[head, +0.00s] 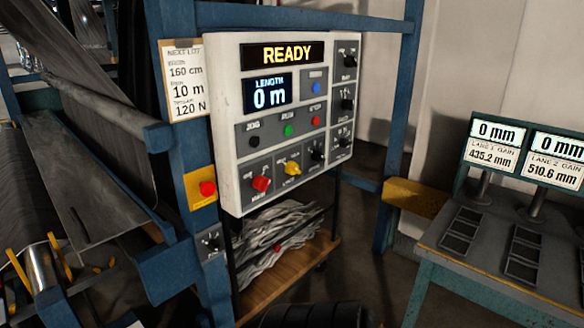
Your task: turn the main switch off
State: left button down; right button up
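A white control panel (226,120) is mounted on a blue frame. Its top display (283,54) reads READY, and the length display (267,93) reads 0 m. A red rotary knob (261,184) sits at the panel's lower left; its label is too small to read surely, so I cannot confirm it is the main switch. A yellow knob (292,168) and a black knob (317,156) sit to its right. Another small dark switch (212,242) is on the blue post below.
A red button on a yellow box (201,200) is left of the panel. A wooden-topped cart (290,275) with grey material stands below. A grey roll machine (85,185) is at left. A desk with two displays (495,255) stands at right.

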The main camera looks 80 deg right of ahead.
aim_at(260, 182)
jog(key=z, duration=2.5)
